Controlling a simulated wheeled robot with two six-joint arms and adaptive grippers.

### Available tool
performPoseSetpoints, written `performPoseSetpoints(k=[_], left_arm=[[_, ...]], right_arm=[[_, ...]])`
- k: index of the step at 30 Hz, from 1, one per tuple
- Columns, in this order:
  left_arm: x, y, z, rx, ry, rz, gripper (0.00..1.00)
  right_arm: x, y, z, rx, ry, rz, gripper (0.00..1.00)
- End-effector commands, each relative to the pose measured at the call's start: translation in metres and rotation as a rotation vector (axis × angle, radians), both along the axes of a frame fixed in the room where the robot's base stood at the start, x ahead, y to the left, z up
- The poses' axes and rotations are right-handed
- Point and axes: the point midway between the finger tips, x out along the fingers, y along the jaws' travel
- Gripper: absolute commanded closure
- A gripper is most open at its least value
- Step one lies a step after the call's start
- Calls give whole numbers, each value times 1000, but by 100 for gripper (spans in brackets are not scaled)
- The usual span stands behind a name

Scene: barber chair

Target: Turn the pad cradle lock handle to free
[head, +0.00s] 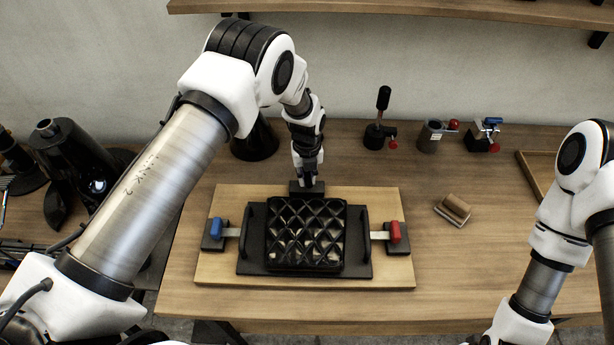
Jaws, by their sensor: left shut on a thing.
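The pad cradle (249,240) is a black frame on a light wooden board (390,272), holding a black quilted pad (306,234). My left gripper (308,181) reaches down at the back of the cradle, over a small black block (293,189). It is shut on a lock handle there, which its fingers mostly hide, so I cannot tell the handle's angle. A blue handle (216,228) stands at the cradle's left side and a red handle (395,232) at its right side. My right gripper is out of view; only its arm shows at the right.
On the table (470,250) behind and right stand a black lever (382,118), a red-knobbed fixture (431,136) and a blue-handled fixture (484,134). A brown block (453,209) lies right of the board. Black items (75,160) crowd the left. The front right is clear.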

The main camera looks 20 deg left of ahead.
Motion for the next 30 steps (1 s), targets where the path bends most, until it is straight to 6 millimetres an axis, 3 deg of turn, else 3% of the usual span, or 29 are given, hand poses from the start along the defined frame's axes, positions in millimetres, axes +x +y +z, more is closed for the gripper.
performPoseSetpoints(k=[11,30], left_arm=[[-1,0,-4,0,0,199,100],[-1,1,-5,-1,3,799,100]], right_arm=[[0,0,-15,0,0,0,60],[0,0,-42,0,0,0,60]])
